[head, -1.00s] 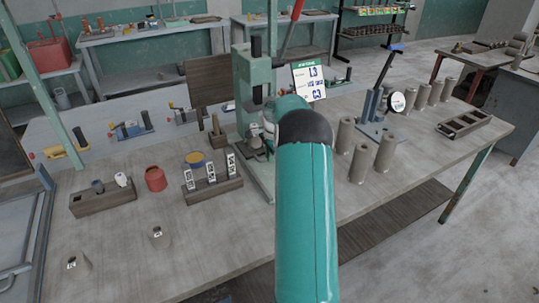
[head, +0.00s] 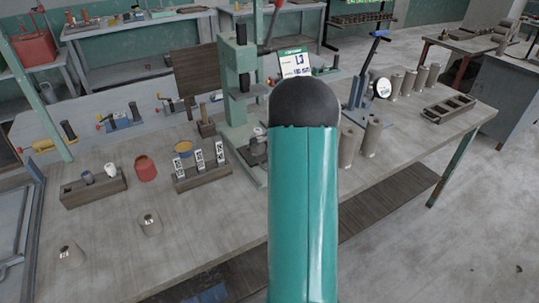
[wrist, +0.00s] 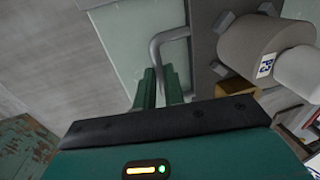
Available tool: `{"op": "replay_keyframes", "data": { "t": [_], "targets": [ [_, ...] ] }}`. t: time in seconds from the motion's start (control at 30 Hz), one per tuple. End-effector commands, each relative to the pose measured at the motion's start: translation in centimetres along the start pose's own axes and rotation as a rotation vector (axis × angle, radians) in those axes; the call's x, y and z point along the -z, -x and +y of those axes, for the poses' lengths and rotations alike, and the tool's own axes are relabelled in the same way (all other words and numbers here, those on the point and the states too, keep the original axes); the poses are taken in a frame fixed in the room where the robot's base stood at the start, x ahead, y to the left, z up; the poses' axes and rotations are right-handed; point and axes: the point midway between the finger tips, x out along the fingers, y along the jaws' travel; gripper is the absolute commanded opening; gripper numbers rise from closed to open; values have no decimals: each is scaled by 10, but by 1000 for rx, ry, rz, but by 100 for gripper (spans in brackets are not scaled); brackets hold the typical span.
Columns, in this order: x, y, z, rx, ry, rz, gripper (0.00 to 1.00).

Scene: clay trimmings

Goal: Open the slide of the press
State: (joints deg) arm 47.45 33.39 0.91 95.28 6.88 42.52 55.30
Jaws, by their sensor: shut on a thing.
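The green press (head: 238,95) stands on the bench at the middle of the head view, its lower right side partly hidden by my arm. In the wrist view, my gripper (wrist: 161,78) has its two green fingers shut on a bent grey handle (wrist: 170,36). The handle joins a grey plate, seemingly the slide (wrist: 204,70). A grey-brown tapered clay piece (wrist: 255,40) labelled P3 sits at this plate, with a paler rounded part to its right. The pale green surface left of the handle looks like the press base (wrist: 120,38). My gripper is hidden in the head view.
A rack with labelled tags (head: 205,178), a red pot (head: 145,168) and a dark tray (head: 94,188) stand left of the press. Tall clay cylinders (head: 371,137) and a lever device (head: 364,88) stand right. The front left bench has clear room around two small clay pieces.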

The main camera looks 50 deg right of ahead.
Motion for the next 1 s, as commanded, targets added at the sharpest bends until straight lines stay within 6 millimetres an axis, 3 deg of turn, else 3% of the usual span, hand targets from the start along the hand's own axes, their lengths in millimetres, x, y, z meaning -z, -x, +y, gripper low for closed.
{"op": "replay_keyframes", "data": {
  "t": [0.3, 0.77, 0.8, 0.87, 0.9, 1.0],
  "targets": [
    [-2, 5, 26, -1, 1, -2, 0],
    [-2, 5, 31, -1, 2, -2, 0],
    [-2, 5, 31, -1, 2, -2, 16],
    [-2, 5, 31, -1, 2, -2, 28],
    [-2, 5, 30, -1, 2, -2, 33],
    [-1, 6, 30, -1, 1, -1, 33]
  ]
}}
